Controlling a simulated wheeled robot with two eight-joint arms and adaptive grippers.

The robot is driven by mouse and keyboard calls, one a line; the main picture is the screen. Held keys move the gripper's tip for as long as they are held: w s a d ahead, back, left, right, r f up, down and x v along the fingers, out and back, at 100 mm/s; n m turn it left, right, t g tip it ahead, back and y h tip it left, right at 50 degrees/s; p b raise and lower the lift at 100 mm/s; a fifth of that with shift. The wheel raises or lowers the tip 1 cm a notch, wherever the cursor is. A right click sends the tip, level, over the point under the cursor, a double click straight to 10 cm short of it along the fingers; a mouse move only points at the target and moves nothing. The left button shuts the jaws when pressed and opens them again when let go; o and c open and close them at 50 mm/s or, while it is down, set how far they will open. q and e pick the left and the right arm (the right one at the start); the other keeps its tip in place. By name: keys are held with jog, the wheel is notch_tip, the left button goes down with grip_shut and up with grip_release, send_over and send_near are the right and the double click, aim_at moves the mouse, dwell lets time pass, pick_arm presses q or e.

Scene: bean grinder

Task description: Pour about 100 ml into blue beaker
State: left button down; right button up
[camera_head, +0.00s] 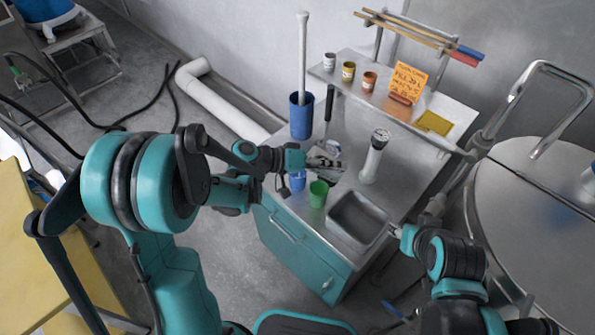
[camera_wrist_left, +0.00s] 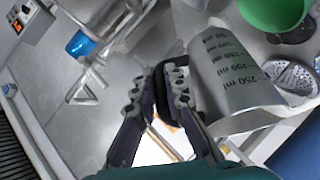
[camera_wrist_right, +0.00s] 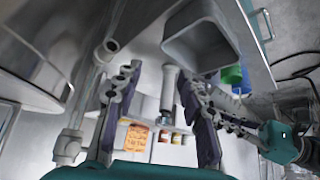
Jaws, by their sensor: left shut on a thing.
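My left gripper (camera_head: 309,161) is shut on the dark handle of a metal measuring jug (camera_wrist_left: 235,85) with ml marks. The jug (camera_head: 326,158) is partly hidden by the gripper in the head view; its tilt and contents cannot be made out. The blue beaker (camera_head: 297,180) stands on the steel counter just below the left gripper, apart from it in the picture. A green beaker (camera_head: 318,194) stands to its right and also shows in the left wrist view (camera_wrist_left: 275,12). My right gripper (camera_wrist_right: 158,78) is open and empty near the sink's right edge.
A sink (camera_head: 357,221) is set in the counter (camera_head: 399,185). A grey cylinder (camera_head: 373,158) stands behind it. A tall blue container (camera_head: 301,117) stands at the back left. A raised shelf (camera_head: 335,76) holds small jars and an orange note (camera_head: 408,80).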

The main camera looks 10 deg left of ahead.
pick_arm(q)
jog(key=shift+a+f+t+h+b, duration=0.15)
jog(key=shift+a+t+h+b, duration=0.3)
jog(key=shift+h+b, duration=0.95)
pick_arm(e)
jog(key=shift+w+a+f+b, duration=0.1)
jog(key=shift+w+f, duration=0.15)
jog(key=shift+f, duration=0.35)
jog(key=shift+w+a+f+b, duration=0.1)
jog(key=shift+w+f, duration=0.2)
jog(key=shift+f, duration=0.25)
jog(key=shift+w+a+f+b, duration=0.1)
jog(key=shift+w+f, duration=0.15)
jog(key=shift+f, duration=0.35)
